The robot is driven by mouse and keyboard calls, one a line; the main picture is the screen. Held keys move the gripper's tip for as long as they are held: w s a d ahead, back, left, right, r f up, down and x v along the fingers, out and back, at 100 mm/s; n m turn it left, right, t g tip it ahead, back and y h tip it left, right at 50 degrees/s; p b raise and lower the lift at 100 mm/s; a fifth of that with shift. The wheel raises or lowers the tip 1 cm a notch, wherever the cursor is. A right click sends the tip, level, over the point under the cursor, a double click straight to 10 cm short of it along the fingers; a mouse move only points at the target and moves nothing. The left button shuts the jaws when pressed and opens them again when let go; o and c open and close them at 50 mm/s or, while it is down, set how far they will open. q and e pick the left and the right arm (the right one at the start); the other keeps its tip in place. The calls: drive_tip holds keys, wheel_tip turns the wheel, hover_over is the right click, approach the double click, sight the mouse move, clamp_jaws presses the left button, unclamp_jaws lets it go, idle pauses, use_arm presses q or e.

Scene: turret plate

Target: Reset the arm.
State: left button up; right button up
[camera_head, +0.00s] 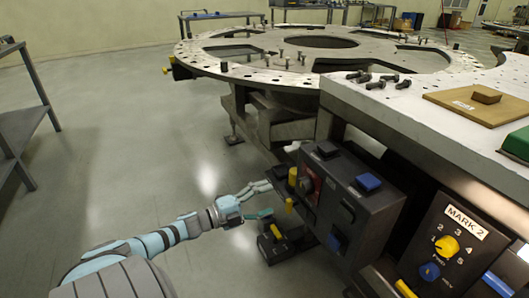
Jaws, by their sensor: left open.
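My left arm comes in from the lower left. Its left gripper (258,202) is open and empty, with its fingers stretched toward the left side of the grey control box (352,215). I cannot tell whether the fingers touch anything there. My right gripper is not in view. The round turret plate (255,74) stands at the back on a dark frame, with several bolts upright on it.
A light worktable (440,115) at the right carries loose bolts (375,80) and a tan board (480,102). A panel marked MARK 2 (450,245) with a yellow knob is at the lower right. A grey rack (25,130) stands left. The floor (130,150) between is clear.

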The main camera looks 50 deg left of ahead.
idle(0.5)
use_arm(q)
drive_tip(key=s+f+n+g+y+p, duration=0.6)
drive_tip(key=s+f+n+y+p, duration=0.1)
drive_tip(key=s+f+n+p, duration=0.5)
drive_tip(key=s+d+f+n+g+p, duration=0.3)
drive_tip(key=s+d, duration=0.6)
drive_tip(key=s, duration=0.4)
drive_tip(key=s+d+f+n+g+h+p, duration=0.1)
drive_tip(key=s+d+f+n+g+p, duration=0.3)
drive_tip(key=s+d+g+p, duration=0.3)
drive_tip(key=s+d+f+p, duration=0.1)
drive_tip(key=s+d, duration=0.2)
drive_tip(key=s, duration=0.3)
drive_tip(key=shift+s+f, duration=0.3)
drive_tip(key=shift+f, duration=0.1)
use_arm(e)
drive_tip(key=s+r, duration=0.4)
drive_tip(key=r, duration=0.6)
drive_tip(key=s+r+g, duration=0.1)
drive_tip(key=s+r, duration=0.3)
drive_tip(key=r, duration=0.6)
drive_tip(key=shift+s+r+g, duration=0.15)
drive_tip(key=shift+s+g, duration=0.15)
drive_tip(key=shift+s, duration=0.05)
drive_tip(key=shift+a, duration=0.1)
